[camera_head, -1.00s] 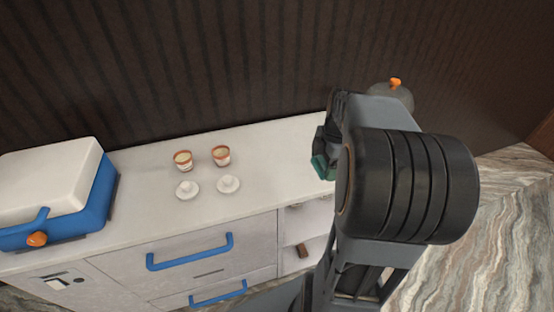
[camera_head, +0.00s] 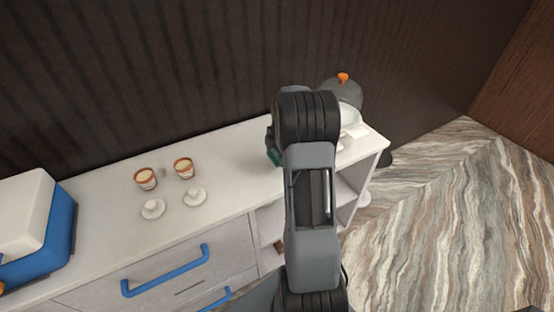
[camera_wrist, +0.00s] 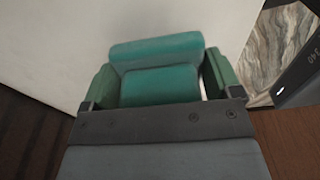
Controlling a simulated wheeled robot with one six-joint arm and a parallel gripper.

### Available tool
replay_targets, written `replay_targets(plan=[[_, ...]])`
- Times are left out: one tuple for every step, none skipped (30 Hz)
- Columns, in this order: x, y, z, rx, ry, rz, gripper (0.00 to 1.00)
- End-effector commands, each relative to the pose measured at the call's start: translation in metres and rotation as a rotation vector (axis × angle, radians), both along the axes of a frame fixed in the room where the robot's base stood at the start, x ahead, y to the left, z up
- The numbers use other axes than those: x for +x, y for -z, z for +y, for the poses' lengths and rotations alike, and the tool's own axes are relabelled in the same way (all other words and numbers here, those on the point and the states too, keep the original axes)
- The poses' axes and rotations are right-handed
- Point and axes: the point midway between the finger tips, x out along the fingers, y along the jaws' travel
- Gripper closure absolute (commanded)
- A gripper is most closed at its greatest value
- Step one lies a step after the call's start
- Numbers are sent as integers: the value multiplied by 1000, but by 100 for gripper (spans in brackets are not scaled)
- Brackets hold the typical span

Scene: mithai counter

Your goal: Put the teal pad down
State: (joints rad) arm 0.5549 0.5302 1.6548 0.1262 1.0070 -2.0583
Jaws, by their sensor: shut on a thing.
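The teal pad (camera_wrist: 158,48) is between the two green fingers of my gripper (camera_wrist: 160,82) in the wrist view. My gripper is shut on it, with the white counter top behind it. A teal edge (camera_head: 273,157) also shows in the head view beside my arm, over the right part of the white counter (camera_head: 232,165). Most of the gripper and pad is hidden behind my arm there. I cannot tell whether the pad touches the counter.
Two cups (camera_head: 146,178) and two small white lidded dishes (camera_head: 153,208) stand left on the counter. A blue and white box (camera_head: 50,235) is at far left. A grey round vessel with an orange knob (camera_head: 343,78) is at the back right. Open shelves (camera_head: 345,195) sit below the right end.

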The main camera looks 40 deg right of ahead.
Motion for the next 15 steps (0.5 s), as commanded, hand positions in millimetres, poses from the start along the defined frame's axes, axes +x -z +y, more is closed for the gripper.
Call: replay_targets(plan=[[1, 1, 0, 0, 0, 0, 35], [2, 3, -1, 0, 0, 0, 35], [4, 5, -2, 0, 0, 0, 35], [5, 7, -2, 0, 0, 0, 35], [5, 10, -2, 1, 0, 1, 35], [5, 16, -2, 2, 1, 3, 35], [5, 20, -2, 1, 1, 2, 35], [5, 24, -2, 1, 1, 2, 35], [5, 29, -2, 2, 1, 3, 35], [5, 33, -2, 2, 1, 2, 35], [5, 35, -2, 1, 1, 1, 35], [5, 36, -2, 1, 1, 0, 35], [5, 37, -2, 1, 1, 0, 35], [5, 37, -2, 0, 0, -1, 35], [5, 37, -2, 0, 0, -1, 35]])
